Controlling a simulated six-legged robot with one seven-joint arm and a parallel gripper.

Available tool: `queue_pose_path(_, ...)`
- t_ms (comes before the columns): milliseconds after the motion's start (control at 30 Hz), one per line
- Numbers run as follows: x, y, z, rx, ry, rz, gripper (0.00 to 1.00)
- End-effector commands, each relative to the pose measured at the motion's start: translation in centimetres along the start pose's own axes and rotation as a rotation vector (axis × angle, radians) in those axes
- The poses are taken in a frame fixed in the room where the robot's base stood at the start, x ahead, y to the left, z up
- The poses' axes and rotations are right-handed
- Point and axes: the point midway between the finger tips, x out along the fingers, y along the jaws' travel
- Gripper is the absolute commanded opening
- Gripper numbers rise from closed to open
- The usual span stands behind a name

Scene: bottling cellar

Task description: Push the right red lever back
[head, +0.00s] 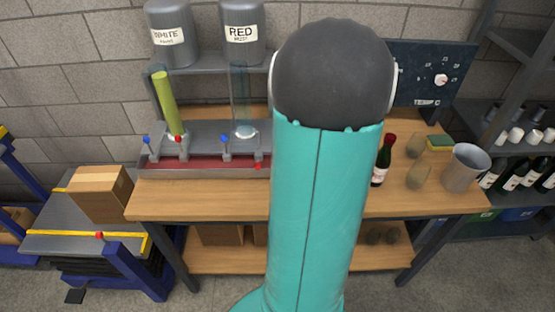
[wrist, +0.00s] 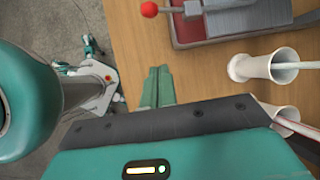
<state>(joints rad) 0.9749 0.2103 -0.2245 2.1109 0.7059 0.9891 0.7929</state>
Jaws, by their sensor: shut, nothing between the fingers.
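The right red lever (head: 258,166) leans forward in the head view, its knob low over the front of the red drip tray (head: 210,162). My arm passes just to its right. In the wrist view a red-knobbed lever (wrist: 149,9) at the top edge, probably the same one, sticks out from a grey block toward the table's front. The left red lever (head: 178,139) stands higher. My gripper (wrist: 158,70) shows in the wrist view with its teal fingers together and empty, over the wooden table. It is apart from the knob. The head view hides the gripper behind my arm.
Blue levers (head: 147,139) (head: 224,139) stand beside the red ones. A wine bottle (head: 382,162) and a grey bucket (head: 465,168) are on the bench (head: 200,202) to the right. A box (head: 98,192) lies at left.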

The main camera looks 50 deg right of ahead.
Motion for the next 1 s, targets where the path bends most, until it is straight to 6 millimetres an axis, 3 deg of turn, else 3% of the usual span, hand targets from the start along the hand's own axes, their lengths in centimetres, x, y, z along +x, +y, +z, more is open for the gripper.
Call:
queue_pose_path(567, 9.8, 0.0, 0.1, -0.002, -0.001, 0.007, 0.00)
queue_pose_path(800, 8.4, -0.1, 3.2, -0.007, 0.000, 0.002, 0.00)
queue_pose_path(1000, 8.2, -0.1, 3.9, -0.004, 0.000, 0.002, 0.00)
